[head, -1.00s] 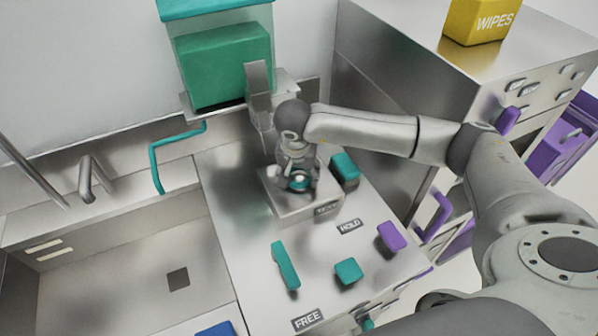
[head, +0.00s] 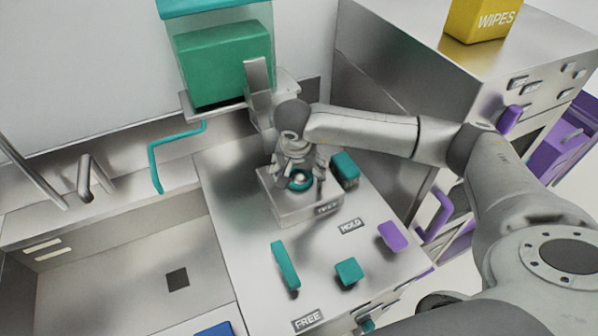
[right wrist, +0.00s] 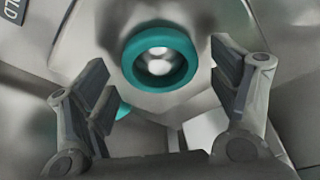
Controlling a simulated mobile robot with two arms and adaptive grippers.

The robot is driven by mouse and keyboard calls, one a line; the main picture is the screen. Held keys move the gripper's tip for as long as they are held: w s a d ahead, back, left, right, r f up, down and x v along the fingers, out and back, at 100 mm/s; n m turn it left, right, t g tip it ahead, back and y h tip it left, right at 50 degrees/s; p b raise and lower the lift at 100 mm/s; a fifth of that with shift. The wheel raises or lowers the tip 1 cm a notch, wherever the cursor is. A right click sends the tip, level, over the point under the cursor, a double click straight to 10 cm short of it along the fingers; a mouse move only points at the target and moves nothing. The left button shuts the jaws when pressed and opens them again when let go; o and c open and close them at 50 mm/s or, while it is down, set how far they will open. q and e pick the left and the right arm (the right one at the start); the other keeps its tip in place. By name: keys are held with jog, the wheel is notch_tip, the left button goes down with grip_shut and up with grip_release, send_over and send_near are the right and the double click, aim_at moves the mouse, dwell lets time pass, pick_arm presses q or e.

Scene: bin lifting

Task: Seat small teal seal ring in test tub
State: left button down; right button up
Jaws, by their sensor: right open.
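The small teal seal ring (head: 300,187) is at the test tub (head: 290,212), a steel box with a blurred label on its front. In the right wrist view the ring (right wrist: 160,84) sits around a shiny round knob in the tub. My right gripper (head: 298,179) is above the tub with its fingers spread on either side of the ring. In the right wrist view the gripper (right wrist: 162,78) is open, with gaps between both fingers and the ring. Whether the ring is fully down is hard to tell. My left gripper is not in view.
A teal block (head: 345,169) stands close to the tub's right. On the counter in front are a long teal bar (head: 285,265), a teal block (head: 348,271) and a purple piece (head: 391,236). HOLD and FREE labels mark the counter. A sink (head: 120,270) lies left.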

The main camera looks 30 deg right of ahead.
jog(key=shift+r, duration=0.1)
jog(key=v, duration=1.2)
